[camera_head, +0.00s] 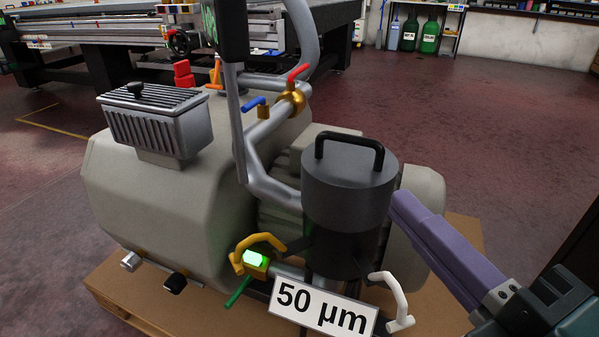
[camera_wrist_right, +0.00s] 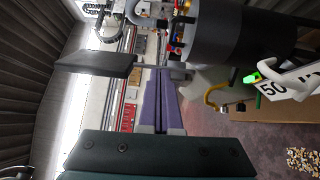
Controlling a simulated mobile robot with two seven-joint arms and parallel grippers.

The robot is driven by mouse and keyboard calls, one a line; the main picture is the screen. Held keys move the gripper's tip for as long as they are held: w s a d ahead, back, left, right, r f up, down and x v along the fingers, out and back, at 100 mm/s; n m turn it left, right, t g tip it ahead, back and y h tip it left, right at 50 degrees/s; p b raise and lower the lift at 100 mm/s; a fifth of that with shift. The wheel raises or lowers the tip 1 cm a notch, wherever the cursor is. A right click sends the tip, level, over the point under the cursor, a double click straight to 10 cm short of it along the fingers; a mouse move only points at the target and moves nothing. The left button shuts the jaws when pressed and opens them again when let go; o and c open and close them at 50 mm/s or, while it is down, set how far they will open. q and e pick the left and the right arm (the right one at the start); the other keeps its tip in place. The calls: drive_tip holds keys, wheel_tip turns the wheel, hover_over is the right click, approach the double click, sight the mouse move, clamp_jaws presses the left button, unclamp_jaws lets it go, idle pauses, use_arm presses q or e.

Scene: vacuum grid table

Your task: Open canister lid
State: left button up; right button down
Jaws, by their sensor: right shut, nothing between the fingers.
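The canister (camera_head: 345,220) is a dark grey upright cylinder at the front of the pump. Its lid (camera_head: 350,178) is on top and carries a black arched handle (camera_head: 350,148). A yellow clamp handle (camera_head: 262,243) is at its lower left and a white one (camera_head: 401,300) at its lower right. My right gripper (camera_head: 400,200), with purple fingers, comes in from the lower right. Its fingers are shut and empty, with the tips beside the canister's right side; I cannot tell whether they touch. The fingers (camera_wrist_right: 161,72) and canister (camera_wrist_right: 245,30) also show in the wrist view. My left gripper is out of view.
A grey pump body (camera_head: 170,220) with pipes, a red lever (camera_head: 299,72) and a blue lever (camera_head: 254,104) fills the left. A "50 µm" sign (camera_head: 322,307) stands in front of the canister. Open floor (camera_head: 490,130) lies to the right.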

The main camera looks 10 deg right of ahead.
drive_tip(key=n+t+b, duration=0.1)
drive_tip(key=b, duration=0.2)
approach(349, 184)
drive_tip(key=s+a+r, duration=0.1)
drive_tip(key=s+r, duration=0.1)
drive_tip(key=shift+y, duration=0.3)
drive_tip(key=b+x, duration=0.1)
drive_tip(key=x, duration=0.3)
drive_tip(key=d+b+x, duration=0.1)
drive_tip(key=x, duration=0.3)
drive_tip(key=b+x, duration=0.1)
drive_tip(key=x, duration=0.2)
drive_tip(key=shift+w+d+r+b, duration=0.2)
drive_tip(key=shift+w+b, duration=0.2)
drive_tip(key=shift+w, duration=0.15)
drive_tip(key=shift+w+d+r, duration=0.1)
drive_tip(key=shift+w+d, duration=0.2)
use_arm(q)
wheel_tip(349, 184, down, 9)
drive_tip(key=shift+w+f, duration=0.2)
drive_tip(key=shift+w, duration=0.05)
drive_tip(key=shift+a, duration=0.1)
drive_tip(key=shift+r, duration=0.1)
use_arm(e)
drive_tip(key=shift+w+r, duration=0.1)
